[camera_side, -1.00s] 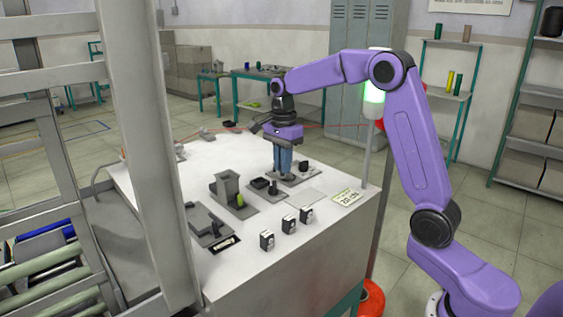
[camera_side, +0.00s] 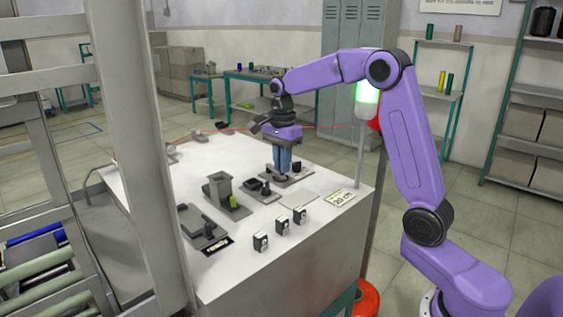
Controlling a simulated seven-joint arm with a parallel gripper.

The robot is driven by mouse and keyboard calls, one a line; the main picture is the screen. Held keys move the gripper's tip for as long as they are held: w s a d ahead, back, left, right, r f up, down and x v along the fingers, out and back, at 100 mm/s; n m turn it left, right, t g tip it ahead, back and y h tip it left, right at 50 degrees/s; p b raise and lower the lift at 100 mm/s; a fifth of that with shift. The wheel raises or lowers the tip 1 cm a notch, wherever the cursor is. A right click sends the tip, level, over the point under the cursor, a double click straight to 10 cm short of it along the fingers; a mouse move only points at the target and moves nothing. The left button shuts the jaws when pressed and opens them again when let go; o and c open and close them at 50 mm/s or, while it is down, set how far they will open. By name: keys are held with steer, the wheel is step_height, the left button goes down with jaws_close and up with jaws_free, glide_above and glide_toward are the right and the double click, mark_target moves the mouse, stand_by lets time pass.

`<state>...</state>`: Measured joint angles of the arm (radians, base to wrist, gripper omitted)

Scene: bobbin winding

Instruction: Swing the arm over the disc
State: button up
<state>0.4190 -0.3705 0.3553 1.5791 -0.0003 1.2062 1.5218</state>
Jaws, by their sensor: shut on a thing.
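My gripper (camera_side: 283,168) has blue fingers pointing down at a small fixture on a grey base plate (camera_side: 302,175), on the far right part of the white bench. The fingers are shut low over the left part of this plate, on what appears to be the fixture's swing arm. The arm itself is too small and too covered by the fingers to make out. A dark upright cylinder (camera_side: 297,166) stands on the plate just right of the fingers. The disc cannot be told apart here.
A plate with a dark tray and post (camera_side: 265,188) stands in front. Left of it are a grey block fixture (camera_side: 219,187) with a green piece and a flat grey fixture (camera_side: 201,224).

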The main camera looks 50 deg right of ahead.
steer(key=shift+s+d, duration=0.1)
steer(key=shift+d, duration=0.05)
steer(key=shift+s+d, duration=0.15)
steer(key=shift+d, duration=0.75)
steer(key=shift+d, duration=0.2)
steer(key=o, duration=0.6)
steer(key=shift+a, duration=0.1)
steer(key=shift+r, duration=0.15)
